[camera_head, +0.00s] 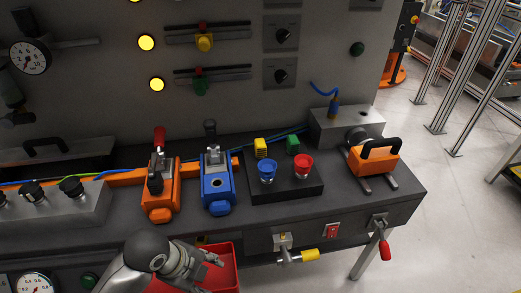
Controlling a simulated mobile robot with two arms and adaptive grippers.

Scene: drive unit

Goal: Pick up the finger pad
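My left gripper (214,272) is at the bottom of the head view, over the red bin (234,262). Its arm comes in from the lower left. Its fingers look spread apart, with nothing visible between them. The arm and gripper cover much of the bin, and its inside is only partly visible. I cannot identify a finger pad for sure in this view. My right gripper is not in view.
The dark workbench (345,207) holds an orange clamp unit (162,200), a blue clamp unit (217,190), a black block with a blue cup (267,170) and red cup (303,164), and an orange handled block (376,163). A yellow-handled valve (308,255) sticks out in front.

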